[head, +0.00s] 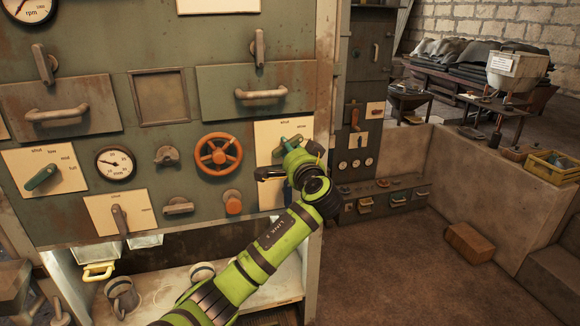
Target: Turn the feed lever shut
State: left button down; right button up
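A panel of controls fills the left half of the head view. A cream plate (267,133) marked "shut" carries a green lever (281,149), partly hidden by my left wrist. Another plate marked "shut", low, mid and full has a green lever (42,177) tilted up to the right. A third plate marked "shut" has a grey lever (119,219), roughly upright. I cannot read which one is the feed lever. My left gripper (264,173) is in front of the right-hand plate, just below its green lever. Whether it touches anything or is open cannot be told. My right gripper is not in view.
A red handwheel (218,154) and an orange knob (233,203) sit left of my gripper. Drawer handles (261,93) stick out above. A brown block (469,243) lies on the floor, which is otherwise open at right.

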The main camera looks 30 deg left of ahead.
pick_arm(q)
jog(key=shift+w+d+r+n+b, duration=0.1)
jog(key=shift+n+b, duration=2.9)
jog(key=shift+b, duration=0.1)
jog(key=shift+w+d+n+b, duration=0.1)
jog(key=shift+n+b, duration=2.9)
jog(key=shift+b, duration=0.1)
jog(key=shift+a, duration=0.1)
jog(key=c, duration=0.9)
grip_release()
jog(key=shift+r, duration=0.1)
jog(key=shift+c, duration=0.2)
jog(key=shift+s, duration=0.15)
jog(key=v, duration=1.2)
